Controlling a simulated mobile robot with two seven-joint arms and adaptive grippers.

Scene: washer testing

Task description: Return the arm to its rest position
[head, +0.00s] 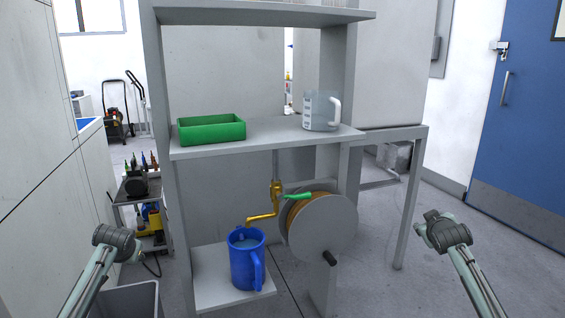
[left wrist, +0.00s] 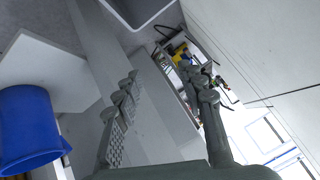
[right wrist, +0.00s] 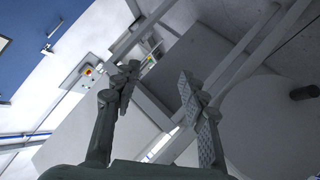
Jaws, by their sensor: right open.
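My left arm (head: 117,243) comes in at the lower left of the head view, left of the shelf unit and apart from it. My right arm (head: 445,231) comes in at the lower right, right of the hose reel. In the left wrist view my left gripper (left wrist: 168,85) has its fingers spread with nothing between them. In the right wrist view my right gripper (right wrist: 158,75) is likewise open and empty. A blue jug (head: 246,262) holding clear liquid stands on the low shelf under a brass tap (head: 275,197); the jug also shows at the left wrist view's edge (left wrist: 28,122).
The grey shelf (head: 255,140) carries a green tray (head: 211,129) and a clear measuring jug (head: 320,111). A hose reel (head: 330,235) with a dark handle juts out below. A grey bin (head: 130,300) sits by my left arm. A blue door (head: 520,110) is at right.

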